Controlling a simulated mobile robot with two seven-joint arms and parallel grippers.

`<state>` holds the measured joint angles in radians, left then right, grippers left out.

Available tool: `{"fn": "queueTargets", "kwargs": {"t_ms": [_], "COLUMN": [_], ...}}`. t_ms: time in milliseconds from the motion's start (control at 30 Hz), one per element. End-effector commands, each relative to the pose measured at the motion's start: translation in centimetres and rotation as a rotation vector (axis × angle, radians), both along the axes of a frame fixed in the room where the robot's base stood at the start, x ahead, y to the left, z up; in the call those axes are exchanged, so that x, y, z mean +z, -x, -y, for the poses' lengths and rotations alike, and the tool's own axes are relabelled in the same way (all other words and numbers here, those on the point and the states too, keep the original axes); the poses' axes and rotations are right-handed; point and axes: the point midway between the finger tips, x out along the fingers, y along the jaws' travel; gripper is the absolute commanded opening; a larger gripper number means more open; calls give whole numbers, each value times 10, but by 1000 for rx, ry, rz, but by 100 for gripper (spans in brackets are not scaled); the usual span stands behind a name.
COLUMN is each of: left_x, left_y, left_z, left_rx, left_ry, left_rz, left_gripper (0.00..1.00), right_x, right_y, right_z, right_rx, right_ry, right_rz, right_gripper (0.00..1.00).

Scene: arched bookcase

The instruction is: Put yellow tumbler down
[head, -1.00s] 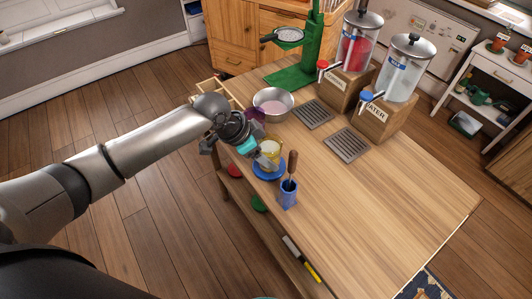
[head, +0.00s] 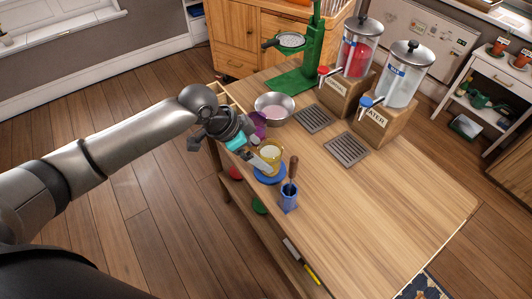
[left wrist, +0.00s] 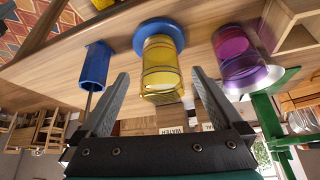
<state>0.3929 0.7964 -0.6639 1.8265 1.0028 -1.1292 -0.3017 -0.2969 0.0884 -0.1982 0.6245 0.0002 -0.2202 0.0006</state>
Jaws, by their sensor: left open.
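The yellow tumbler (head: 271,152) stands upright on a round blue coaster (head: 270,178) near the left edge of the wooden table. In the left wrist view the yellow tumbler (left wrist: 160,62) appears inverted, with its base against the blue coaster (left wrist: 158,30). My left gripper (head: 259,163) is open, beside the tumbler on its left side. In the left wrist view my left gripper's fingers (left wrist: 161,75) lie apart on either side of the tumbler's outline, with a visible gap to each. My right gripper is not in view.
A purple tumbler (head: 259,124) and a metal bowl (head: 274,105) stand behind the yellow tumbler. A blue holder (head: 288,198) with a wooden-handled tool stands close in front. A green press stand (head: 298,78) and two drink dispensers (head: 404,85) are farther back. The table's right front is clear.

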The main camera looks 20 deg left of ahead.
Motion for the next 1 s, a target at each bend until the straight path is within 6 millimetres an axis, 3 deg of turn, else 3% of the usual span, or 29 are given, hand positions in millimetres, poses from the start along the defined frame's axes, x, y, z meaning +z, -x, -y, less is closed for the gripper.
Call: {"fn": "queueTargets", "kwargs": {"t_ms": [33, 200, 400, 1000], "left_x": [14, 43, 62, 65], "left_y": [4, 15, 22, 23], "left_z": [-6, -19, -28, -29], "left_rx": [-1, 0, 0, 0], "left_ry": [-5, -3, -2, 1], "left_rz": [3, 1, 0, -1], "left_gripper": [100, 100, 100, 100], "right_x": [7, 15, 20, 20], "right_y": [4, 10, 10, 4], "right_z": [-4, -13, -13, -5], "right_rx": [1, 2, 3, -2], "right_ry": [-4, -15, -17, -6], "right_rz": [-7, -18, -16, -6], "right_gripper": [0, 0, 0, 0]}}
